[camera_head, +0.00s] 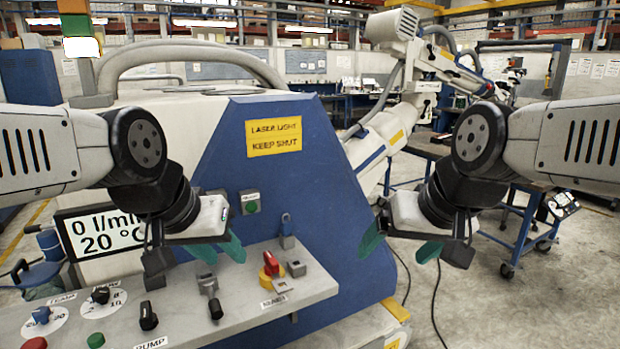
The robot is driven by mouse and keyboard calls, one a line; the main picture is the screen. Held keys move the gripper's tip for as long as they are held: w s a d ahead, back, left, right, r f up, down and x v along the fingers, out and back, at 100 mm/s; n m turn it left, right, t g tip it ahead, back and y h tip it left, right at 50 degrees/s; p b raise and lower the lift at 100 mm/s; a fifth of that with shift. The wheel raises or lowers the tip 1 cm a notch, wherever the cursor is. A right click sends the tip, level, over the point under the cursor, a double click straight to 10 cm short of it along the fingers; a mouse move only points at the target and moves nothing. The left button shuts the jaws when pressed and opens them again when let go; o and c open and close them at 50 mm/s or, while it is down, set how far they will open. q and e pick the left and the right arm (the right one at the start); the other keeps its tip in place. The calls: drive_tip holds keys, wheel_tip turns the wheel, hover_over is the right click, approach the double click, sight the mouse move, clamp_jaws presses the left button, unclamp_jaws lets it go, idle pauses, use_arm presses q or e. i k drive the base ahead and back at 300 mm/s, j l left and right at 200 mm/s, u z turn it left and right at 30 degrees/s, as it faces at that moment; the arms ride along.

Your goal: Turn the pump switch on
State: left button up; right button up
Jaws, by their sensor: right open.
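The pump switch (148,316) is a small black knob on the grey control panel (255,299), just behind a label reading PUMP (152,343). A display (98,232) at the left reads 0 l/min and 20 °C. My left gripper (218,250) is above the panel, behind and to the right of the pump switch and apart from it. Its two teal fingertips stand apart, with nothing between them. My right gripper (400,247) is open and empty, to the right of the blue cabinet, far from the switch.
The panel also bears a red key-like switch (271,263) on a yellow base, a grey lever (210,290), dials (100,295), a red button (34,343) and a green button (96,340). The blue cabinet (298,180) rises behind. Open floor lies at right.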

sight(149, 320)
drive_tip(key=u, duration=1.4)
drive_tip(key=l+u, duration=0.1)
drive_tip(key=u, duration=0.25)
drive_tip(key=k+l+u, duration=0.1)
drive_tip(key=u, duration=0.25)
